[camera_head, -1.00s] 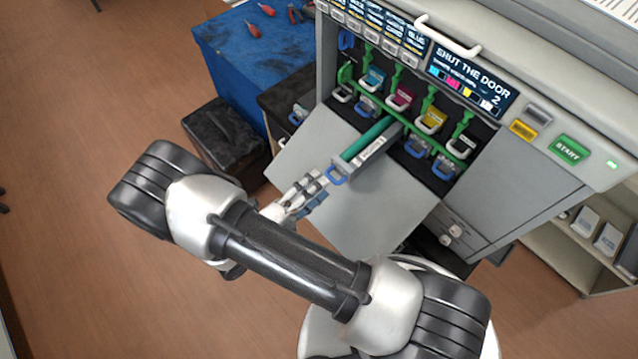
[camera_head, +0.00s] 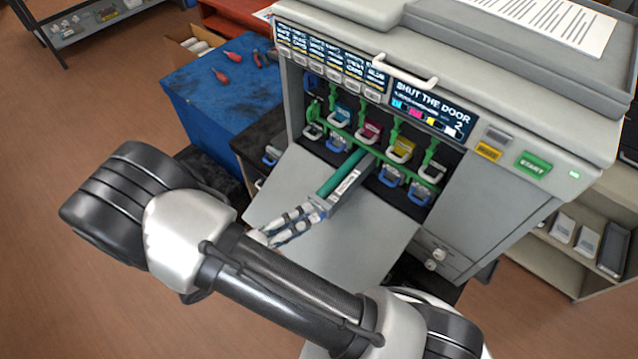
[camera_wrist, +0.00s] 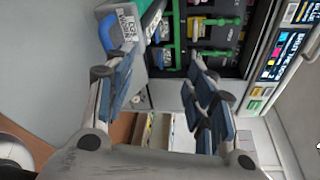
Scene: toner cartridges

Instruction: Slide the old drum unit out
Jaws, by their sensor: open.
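The old drum unit (camera_head: 346,184), a green roller in a long grey frame, sticks partly out of the printer's open front, over the lowered door. Its grey labelled end also shows in the wrist view (camera_wrist: 121,29), with a blue handle (camera_wrist: 129,26) on it. My gripper (camera_head: 318,208) is at the outer end of this unit in the head view and covers most of the handle there. In the wrist view my gripper (camera_wrist: 162,62) is open, its fingers wide apart. The handle is just beyond the left finger's tip; I cannot tell whether they touch.
The lowered grey door (camera_head: 365,240) lies under the unit. Coloured toner cartridges (camera_head: 369,132) with green levers sit in the bay behind. A blue table (camera_head: 215,105) with red-handled tools stands at left, a shelf (camera_head: 560,255) at right.

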